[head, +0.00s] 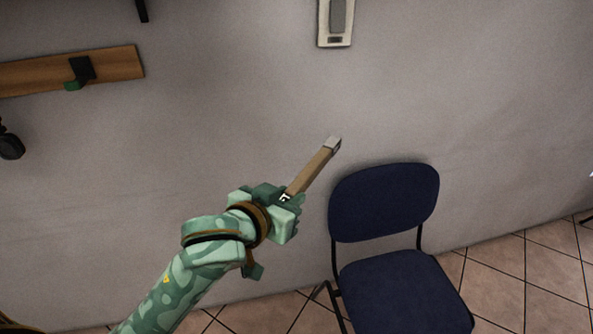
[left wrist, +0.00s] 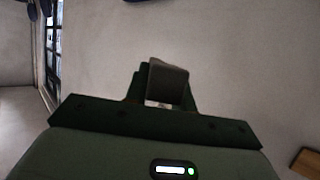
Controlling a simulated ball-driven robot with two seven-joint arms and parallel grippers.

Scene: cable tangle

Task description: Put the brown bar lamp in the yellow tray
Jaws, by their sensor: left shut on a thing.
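The brown bar lamp (head: 313,172) is a slim brown stick with a pale grey end, held up in the air and tilted up to the right in the head view. My left gripper (head: 288,197) is shut on its lower end. In the left wrist view my left gripper (left wrist: 162,100) shows from behind, with the grey end of the held lamp (left wrist: 168,77) between its fingers. The yellow tray is in neither view. My right gripper is not in view.
A dark blue chair (head: 384,205) stands on the tiled floor (head: 540,265) to the right of my gripper. A wooden wall rack (head: 30,76) with a black hook is at the upper left. A white wall device (head: 336,22) hangs at the top. Bare wall lies behind the lamp.

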